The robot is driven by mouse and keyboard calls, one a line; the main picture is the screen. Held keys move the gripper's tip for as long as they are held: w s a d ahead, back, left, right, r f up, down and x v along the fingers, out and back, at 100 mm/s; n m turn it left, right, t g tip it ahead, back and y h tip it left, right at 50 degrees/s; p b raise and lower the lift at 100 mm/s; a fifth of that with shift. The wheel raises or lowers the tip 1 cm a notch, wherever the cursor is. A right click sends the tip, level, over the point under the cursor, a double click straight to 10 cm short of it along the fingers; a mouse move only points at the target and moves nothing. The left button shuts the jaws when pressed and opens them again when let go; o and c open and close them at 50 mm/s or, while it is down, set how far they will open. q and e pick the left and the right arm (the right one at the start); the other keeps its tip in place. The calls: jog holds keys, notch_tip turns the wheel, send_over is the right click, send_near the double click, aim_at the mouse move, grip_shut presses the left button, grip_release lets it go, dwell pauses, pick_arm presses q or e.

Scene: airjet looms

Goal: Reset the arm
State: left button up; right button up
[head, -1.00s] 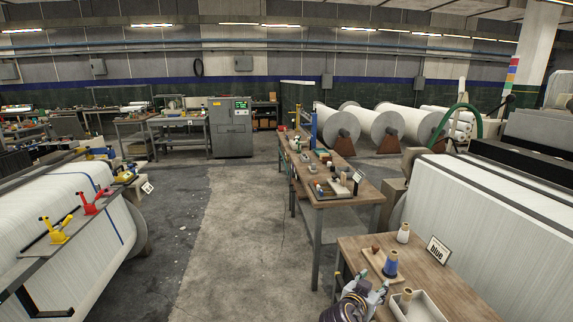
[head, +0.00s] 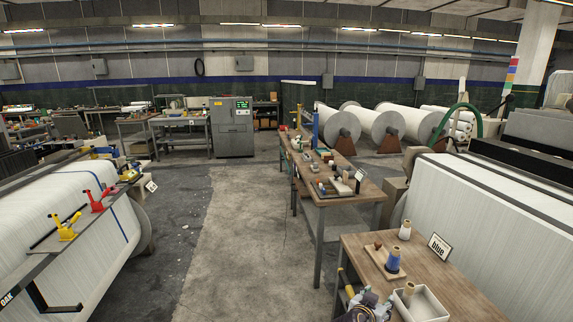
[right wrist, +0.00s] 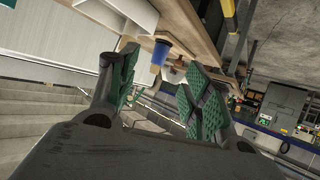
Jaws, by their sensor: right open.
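My right gripper (head: 374,300) shows at the bottom edge of the head view, beside the front left edge of the near wooden table (head: 450,283). Most of its arm is out of the picture. In the right wrist view its two green-padded fingers (right wrist: 160,75) are spread apart with nothing held between them. A blue cone (right wrist: 159,55) shows beyond the fingers there, apart from them. In the head view this blue cone (head: 393,261) stands on a small wooden board on the table. My left gripper is not in view.
A white tray (head: 440,314) with a cone, a pale cone (head: 405,230) and a "blue" sign (head: 438,246) are on the near table. A longer table (head: 345,195) stands behind it. A loom with yellow (head: 66,228) and red clamps is left. The middle floor is clear.

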jog(key=s+a+f+n+g+y, duration=0.25)
jog(key=s+f+n+y, duration=0.2)
jog(key=s, duration=0.75)
jog(key=s+a+f+n+g+y, duration=0.25)
jog(key=s+n+g+y, duration=0.2)
jog(key=s, duration=0.75)
notch_tip(320, 180, down, 34)
jog(key=s+d, duration=0.1)
jog(key=s, duration=0.2)
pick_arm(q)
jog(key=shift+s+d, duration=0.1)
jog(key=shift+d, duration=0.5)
pick_arm(e)
jog(key=s+d+f, duration=0.2)
jog(key=s+f, duration=0.8)
jog(key=s, duration=0.1)
jog(key=s+d+f+g+h, duration=0.1)
jog(key=s+d+f, duration=0.1)
jog(key=s+f, duration=0.7)
jog(key=shift+s+d+f+n+g, duration=0.3)
jog(key=shift+s+d+f, duration=0.1)
jog(key=shift+s, duration=0.55)
